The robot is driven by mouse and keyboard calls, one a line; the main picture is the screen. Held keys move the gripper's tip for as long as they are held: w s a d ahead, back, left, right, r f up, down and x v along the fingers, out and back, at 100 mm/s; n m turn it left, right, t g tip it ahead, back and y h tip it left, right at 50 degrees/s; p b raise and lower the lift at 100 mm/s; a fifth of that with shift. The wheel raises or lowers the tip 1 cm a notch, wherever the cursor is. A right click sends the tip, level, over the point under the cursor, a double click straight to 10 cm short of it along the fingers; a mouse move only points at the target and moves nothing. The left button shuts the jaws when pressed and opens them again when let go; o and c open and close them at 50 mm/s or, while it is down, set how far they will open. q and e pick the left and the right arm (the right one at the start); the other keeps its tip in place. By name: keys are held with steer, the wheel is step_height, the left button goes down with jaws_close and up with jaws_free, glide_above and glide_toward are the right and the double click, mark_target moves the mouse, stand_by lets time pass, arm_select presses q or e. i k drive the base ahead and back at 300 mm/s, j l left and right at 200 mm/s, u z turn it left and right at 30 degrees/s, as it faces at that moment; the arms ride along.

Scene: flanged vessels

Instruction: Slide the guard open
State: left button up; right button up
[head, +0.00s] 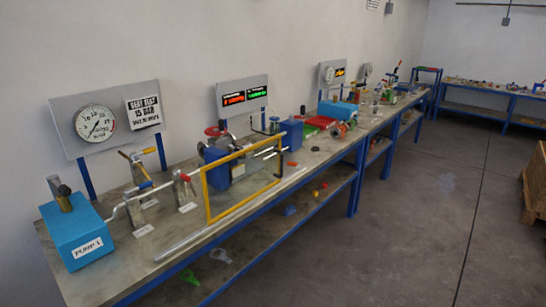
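The guard (207,198) is an upright rectangular yellow frame near the front edge of the long workbench in the head view. I can see through it, and I cannot tell whether it holds a clear pane. A dark upright bar (281,158) shows at its right end. A pale rail (184,241) runs along the bench's front edge at its foot. Behind the guard stands a blue block-shaped unit (213,172) with a red handwheel (215,131), partly covered by the frame. Neither of my grippers is in view.
A blue pump box (80,240) and pipework with coloured valve handles (137,203) stand left of the guard. A gauge panel (108,118) and a lit display panel (243,95) rise behind. More equipment lines the bench to the right. The floor (400,220) in front is clear.

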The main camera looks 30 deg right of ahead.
mark_target(210, 221)
steer(key=i+l+u, duration=0.1)
steer(key=i+l, duration=0.3)
steer(key=l, duration=0.25)
steer(key=i+l+u, duration=0.15)
steer(key=i+l, duration=0.05)
steer(key=l, duration=0.1)
